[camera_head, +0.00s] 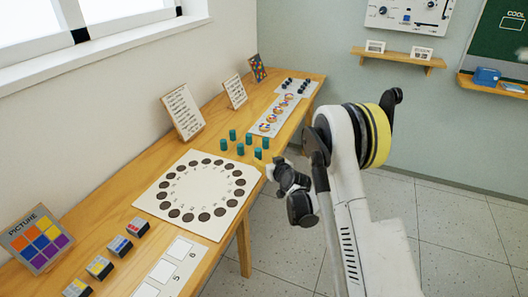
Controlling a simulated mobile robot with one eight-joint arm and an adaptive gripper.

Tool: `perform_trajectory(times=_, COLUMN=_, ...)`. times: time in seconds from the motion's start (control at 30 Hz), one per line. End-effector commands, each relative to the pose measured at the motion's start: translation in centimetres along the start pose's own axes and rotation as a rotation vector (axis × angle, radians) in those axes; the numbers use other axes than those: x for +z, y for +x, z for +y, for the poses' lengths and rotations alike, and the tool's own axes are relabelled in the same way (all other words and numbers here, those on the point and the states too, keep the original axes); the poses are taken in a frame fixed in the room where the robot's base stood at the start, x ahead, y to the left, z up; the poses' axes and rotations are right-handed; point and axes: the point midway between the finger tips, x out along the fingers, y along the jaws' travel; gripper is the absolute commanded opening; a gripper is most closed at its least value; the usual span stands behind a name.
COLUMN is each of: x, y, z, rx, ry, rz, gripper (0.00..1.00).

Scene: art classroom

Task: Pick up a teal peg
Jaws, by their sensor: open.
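Several teal pegs (240,149) stand upright in a loose cluster on the wooden table (115,212), behind a white board with a ring of dark round holes (199,187). The nearest peg to my gripper (271,173) is at the cluster's right side, close to the table's right edge. My gripper is at the table's right edge, right of the board and a little nearer than the pegs. It is open, seen small and partly from behind, and it appears apart from the pegs. No peg shows between its fingers.
Text cards (183,112) stand along the wall side. A strip with coloured circles (274,116) lies beyond the pegs. Small blocks (100,267) and a colour-grid card (37,239) are at the near left. Open tiled floor (440,220) lies right of the table.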

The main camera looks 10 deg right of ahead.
Motion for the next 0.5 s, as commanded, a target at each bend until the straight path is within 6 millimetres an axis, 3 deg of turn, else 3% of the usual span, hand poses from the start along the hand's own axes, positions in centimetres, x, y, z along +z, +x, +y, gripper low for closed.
perform_trajectory(times=0.2, x=0.4, y=3.8, z=0.1, rx=0.0, ry=-0.001, rz=0.0, gripper=0.55)
perform_trajectory(times=0.5, x=0.5, y=6.8, z=0.3, rx=0.0, ry=-0.001, rz=0.0, gripper=0.55)
